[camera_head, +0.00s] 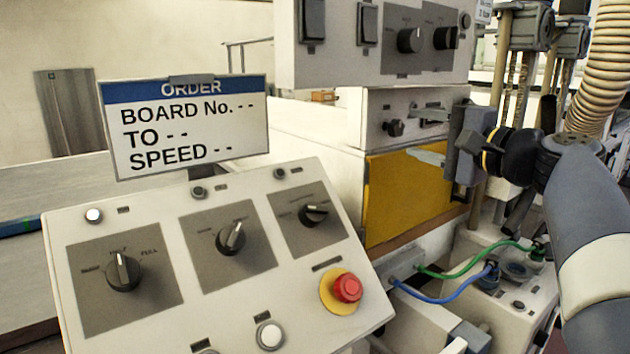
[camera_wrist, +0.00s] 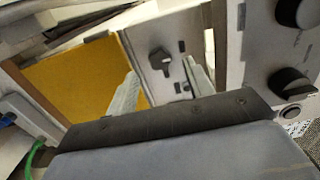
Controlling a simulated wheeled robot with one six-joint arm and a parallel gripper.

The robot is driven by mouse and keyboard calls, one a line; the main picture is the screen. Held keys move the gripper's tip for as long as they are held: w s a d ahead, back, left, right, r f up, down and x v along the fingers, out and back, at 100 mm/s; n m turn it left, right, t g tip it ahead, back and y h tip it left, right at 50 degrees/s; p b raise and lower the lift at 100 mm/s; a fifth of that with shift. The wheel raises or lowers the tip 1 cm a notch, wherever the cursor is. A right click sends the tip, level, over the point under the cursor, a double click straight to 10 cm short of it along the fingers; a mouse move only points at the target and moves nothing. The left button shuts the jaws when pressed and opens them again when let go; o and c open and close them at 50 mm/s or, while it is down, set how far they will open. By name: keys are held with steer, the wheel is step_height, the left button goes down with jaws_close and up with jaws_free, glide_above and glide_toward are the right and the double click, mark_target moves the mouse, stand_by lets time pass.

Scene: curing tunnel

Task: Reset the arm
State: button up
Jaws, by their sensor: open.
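My gripper (camera_head: 428,135) is at the right in the head view, in front of the curing tunnel's small knob panel and its yellow panel (camera_head: 405,197). In the wrist view my gripper (camera_wrist: 165,82) shows two pale fingers set apart, with nothing between them. Behind the fingers are a dark knob (camera_wrist: 160,62) on a white panel and the yellow panel (camera_wrist: 75,80). Whether the fingertips touch the panel cannot be told.
A sloped control console (camera_head: 180,310) with three knobs and a red emergency button (camera_head: 347,287) stands in front. An order sign (camera_head: 186,125) rises behind it. An upper panel with knobs (camera_head: 375,60) overhangs. Green (camera_head: 480,262) and blue (camera_head: 440,298) cables run below my arm.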

mark_target(399, 130)
steer(key=x, duration=0.3)
steer(key=shift+w+a, duration=0.15)
steer(key=shift+r+m+p, duration=0.25)
steer(key=shift+m+p, duration=0.25)
steer(key=shift+p, duration=0.35)
steer(key=shift+m+p, duration=0.4)
steer(key=m+p, duration=0.7)
steer(key=p, duration=0.1)
steer(key=m+p, duration=0.7)
steer(key=p, duration=0.2)
steer(key=shift+f+m+p, duration=0.15)
steer(key=shift+m+p, duration=0.85)
steer(key=shift+p, duration=0.1)
steer(key=shift+f, duration=0.15)
